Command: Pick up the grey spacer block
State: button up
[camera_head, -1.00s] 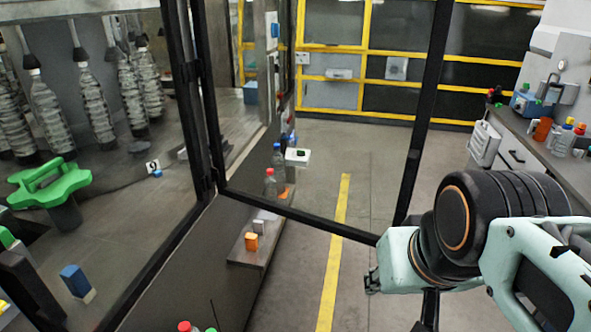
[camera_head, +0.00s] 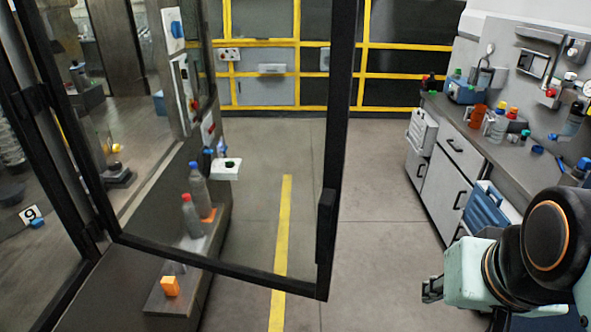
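A small grey block (camera_head: 178,268), which looks like the grey spacer block, stands on a low shelf (camera_head: 155,301) at lower left, just behind an orange block (camera_head: 170,286). The black lower bar of an open glass door (camera_head: 230,272) crosses just above it and seems to hide its top. My gripper (camera_head: 432,290) is at the lower right, well to the right of the shelf and apart from the block. Its fingers are small and dark here, and I cannot tell whether they are open.
The open door's black frame stands between the shelf and my arm. Bottles (camera_head: 198,187) stand on a ledge behind the glass. A grey counter (camera_head: 480,140) with bottles and tools runs along the right. The floor (camera_head: 375,215) in the middle is clear, with a yellow line.

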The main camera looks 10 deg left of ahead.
aim_at(179, 268)
jog(key=i+l+z, duration=0.2)
jog(key=i, duration=0.25)
jog(key=i+l+z, duration=0.2)
jog(key=i, duration=0.3)
jog(key=i+j+u, duration=0.1)
jog(key=i+u, duration=0.65)
jog(key=u, duration=0.15)
jog(key=i+u, duration=0.2)
jog(key=u, duration=0.2)
jog(key=i+u, duration=0.15)
jog(key=u, duration=0.2)
jog(key=i+u, duration=0.2)
jog(key=u, duration=0.2)
